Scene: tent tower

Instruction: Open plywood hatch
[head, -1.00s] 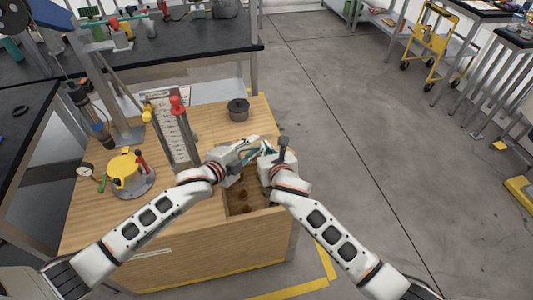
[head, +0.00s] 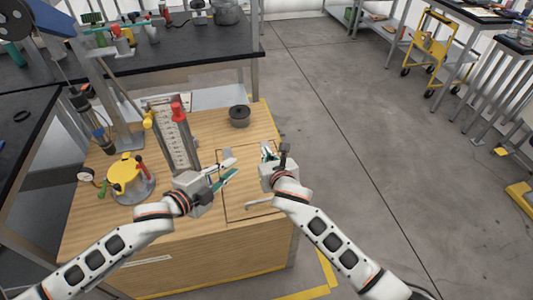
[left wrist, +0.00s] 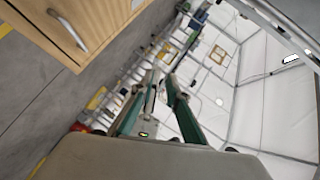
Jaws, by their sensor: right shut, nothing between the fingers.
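The plywood hatch (head: 237,199) is a wooden panel in the top of the wooden cabinet (head: 184,246). It lies flat over its opening, with dark seams around it. A metal bar handle (head: 258,204) is near its front edge; a metal handle on wood also shows in the left wrist view (left wrist: 68,29). My left gripper (head: 235,169) is open and empty above the hatch's left side, and its parted fingers show in the left wrist view (left wrist: 161,80). My right gripper (head: 266,152) is shut and empty over the hatch's far right part, hiding some of it.
A dark round pot (head: 239,116) stands behind the hatch. A upright scale panel with a red knob (head: 177,111) and a yellow-topped device (head: 124,173) stand to the left on the cabinet. A black-topped bench (head: 190,45) is at the back.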

